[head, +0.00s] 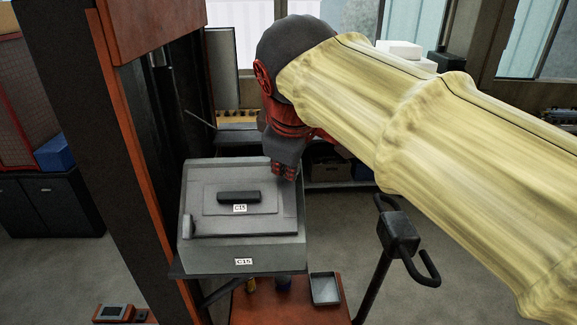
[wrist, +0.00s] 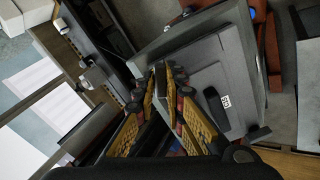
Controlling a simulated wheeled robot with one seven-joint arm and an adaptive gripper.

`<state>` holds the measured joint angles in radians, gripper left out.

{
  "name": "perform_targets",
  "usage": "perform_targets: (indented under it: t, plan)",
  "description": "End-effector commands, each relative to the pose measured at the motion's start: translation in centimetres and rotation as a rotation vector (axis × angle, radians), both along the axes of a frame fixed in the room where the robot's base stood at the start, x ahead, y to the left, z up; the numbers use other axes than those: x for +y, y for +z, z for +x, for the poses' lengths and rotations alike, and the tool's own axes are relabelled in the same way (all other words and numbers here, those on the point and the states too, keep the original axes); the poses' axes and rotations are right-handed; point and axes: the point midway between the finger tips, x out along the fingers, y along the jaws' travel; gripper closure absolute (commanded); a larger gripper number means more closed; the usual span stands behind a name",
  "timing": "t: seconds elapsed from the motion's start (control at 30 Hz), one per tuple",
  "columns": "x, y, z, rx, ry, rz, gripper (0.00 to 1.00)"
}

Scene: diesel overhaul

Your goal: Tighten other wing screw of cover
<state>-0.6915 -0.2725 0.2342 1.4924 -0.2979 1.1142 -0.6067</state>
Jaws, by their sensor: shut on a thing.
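The cover (head: 210,188) is a grey lid with a black handle (head: 238,197) and a C15 label, lying on a grey housing (head: 240,248). It also shows in the wrist view (wrist: 195,77). My gripper (head: 284,172) is at the far right corner of the cover. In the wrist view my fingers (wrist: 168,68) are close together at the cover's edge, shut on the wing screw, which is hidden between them. A small grey upright piece (head: 189,226) at the cover's near left corner may be the first wing screw; its wings cannot be made out.
A dark post with orange edges (head: 120,130) stands close on the left. A black handle on a stand (head: 398,235) rises at the right, below my arm. A small tray (head: 324,290) lies on the orange base in front. Shelves stand behind the housing.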

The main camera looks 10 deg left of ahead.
Motion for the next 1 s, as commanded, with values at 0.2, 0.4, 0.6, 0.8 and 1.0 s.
perform_targets:
  t: [0.2,0.4,0.6,0.8,1.0]
  plan:
    - [0.02,-0.11,-0.01,0.005,-0.023,0.017,1.00]
    - [0.02,-0.33,0.03,0.037,-0.203,0.148,1.00]
    - [0.05,-0.19,0.04,0.056,-0.315,0.228,1.00]
    - [0.05,-0.11,0.03,0.057,-0.320,0.232,1.00]
    - [0.05,-0.28,0.04,0.067,-0.377,0.273,1.00]
